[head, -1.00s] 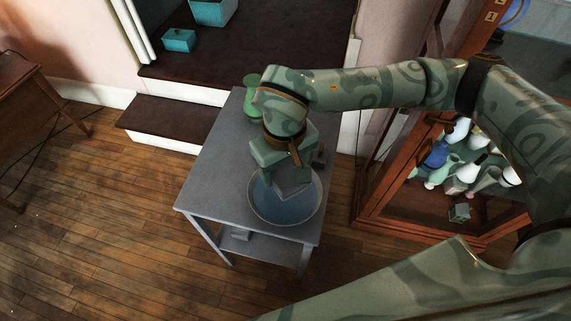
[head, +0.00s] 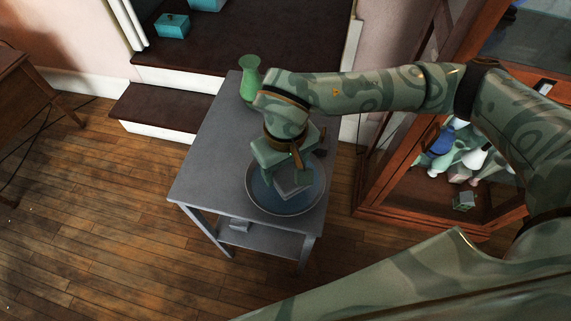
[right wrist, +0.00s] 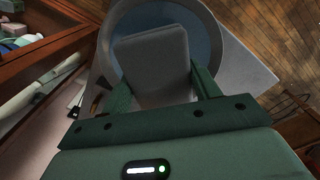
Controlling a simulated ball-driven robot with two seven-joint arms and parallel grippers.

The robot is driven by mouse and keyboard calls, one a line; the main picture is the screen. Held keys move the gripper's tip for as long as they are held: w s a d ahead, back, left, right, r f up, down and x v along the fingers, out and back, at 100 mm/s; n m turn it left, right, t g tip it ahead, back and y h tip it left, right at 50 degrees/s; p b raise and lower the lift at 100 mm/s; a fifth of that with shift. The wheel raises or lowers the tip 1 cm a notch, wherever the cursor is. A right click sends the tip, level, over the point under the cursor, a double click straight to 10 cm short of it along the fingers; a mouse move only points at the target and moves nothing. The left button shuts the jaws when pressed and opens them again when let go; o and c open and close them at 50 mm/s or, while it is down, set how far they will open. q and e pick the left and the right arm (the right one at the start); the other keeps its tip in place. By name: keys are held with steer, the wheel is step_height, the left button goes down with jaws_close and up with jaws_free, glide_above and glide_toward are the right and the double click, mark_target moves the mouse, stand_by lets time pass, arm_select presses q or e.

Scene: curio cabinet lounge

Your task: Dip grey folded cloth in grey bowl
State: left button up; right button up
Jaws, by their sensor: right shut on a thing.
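The grey bowl (head: 286,213) stands on the grey side table, and its inside looks blue. The grey folded cloth (head: 294,187) is inside the bowl's outline, held from above by my right gripper (head: 289,177). In the right wrist view, the cloth (right wrist: 158,58) is a flat grey block between the two green fingers, with the bowl (right wrist: 112,45) behind it. My right gripper (right wrist: 163,92) is shut on the cloth. I cannot tell whether the cloth touches the bowl's contents. My left gripper is not in view.
A green vase (head: 250,82) stands at the back of the grey table (head: 207,170). A wooden glass cabinet (head: 393,202) with several small items stands close on the right. Dark steps (head: 160,108) lie behind.

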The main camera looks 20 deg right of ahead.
mark_target(285, 176)
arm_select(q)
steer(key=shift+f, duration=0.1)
arm_select(e)
steer(key=shift+f, duration=0.15)
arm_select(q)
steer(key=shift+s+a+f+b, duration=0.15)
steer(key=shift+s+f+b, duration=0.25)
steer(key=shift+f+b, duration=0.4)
arm_select(e)
steer(key=shift+f, duration=1.9)
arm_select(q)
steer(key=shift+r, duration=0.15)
arm_select(e)
steer(key=shift+r, duration=0.15)
arm_select(q)
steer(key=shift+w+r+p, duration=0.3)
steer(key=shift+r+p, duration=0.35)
steer(key=shift+p, duration=0.05)
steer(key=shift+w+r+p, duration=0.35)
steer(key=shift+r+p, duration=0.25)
steer(key=shift+p, duration=0.1)
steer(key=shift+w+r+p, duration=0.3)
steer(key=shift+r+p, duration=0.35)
steer(key=shift+p, duration=0.05)
arm_select(e)
steer(key=shift+r, duration=2.95)
